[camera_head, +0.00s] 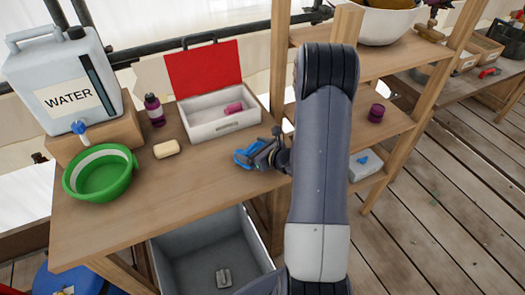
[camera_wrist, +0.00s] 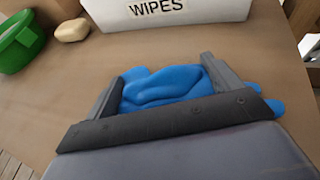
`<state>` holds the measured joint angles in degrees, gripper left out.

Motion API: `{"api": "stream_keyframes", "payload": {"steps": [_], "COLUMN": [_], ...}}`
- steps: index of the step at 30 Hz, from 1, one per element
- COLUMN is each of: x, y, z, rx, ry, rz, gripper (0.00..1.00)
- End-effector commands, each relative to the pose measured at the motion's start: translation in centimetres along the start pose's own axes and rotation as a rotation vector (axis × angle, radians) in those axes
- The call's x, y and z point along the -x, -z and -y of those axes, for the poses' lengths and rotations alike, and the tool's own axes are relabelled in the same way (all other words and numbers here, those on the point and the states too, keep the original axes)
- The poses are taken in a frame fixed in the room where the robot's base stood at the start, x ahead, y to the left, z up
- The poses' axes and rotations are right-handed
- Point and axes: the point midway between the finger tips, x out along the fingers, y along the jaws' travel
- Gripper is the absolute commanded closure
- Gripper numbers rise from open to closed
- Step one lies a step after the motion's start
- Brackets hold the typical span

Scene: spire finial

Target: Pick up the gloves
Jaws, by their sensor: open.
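The blue gloves (camera_head: 244,157) lie on the wooden table, in front of the white box and near the table's right side. In the wrist view the gloves (camera_wrist: 165,86) lie between the two fingers of my gripper (camera_wrist: 160,82), with blue parts reaching past the right finger. My gripper (camera_head: 262,154) is low over the table at the gloves in the head view. Its fingers stand apart on either side of the gloves. Part of the gloves is hidden behind the gripper body.
A white box marked WIPES (camera_wrist: 180,14) with a raised red lid (camera_head: 204,68) stands just beyond the gloves. A soap bar (camera_head: 166,149), a green basin (camera_head: 101,173), a purple bottle (camera_head: 154,110) and a water container (camera_head: 65,80) are to the left. A wooden shelf post (camera_head: 281,60) stands close right.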

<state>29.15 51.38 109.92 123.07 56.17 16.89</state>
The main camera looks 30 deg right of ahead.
Motion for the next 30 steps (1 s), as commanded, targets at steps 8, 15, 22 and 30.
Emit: {"api": "stream_keyframes", "payload": {"steps": [8,15,22,30], "x": [0.03,0.04,0.04,0.1], "y": [0.02,0.03,0.02,-0.12], "z": [-0.01,-0.02,-0.02,-0.02], "rx": [0.0,0.0,0.0,0.001], "ry": [0.0,-0.001,-0.001,-0.001], "rz": [0.0,0.0,0.0,0.0], "gripper": [0.26,0.46,0.62,0.62]}}
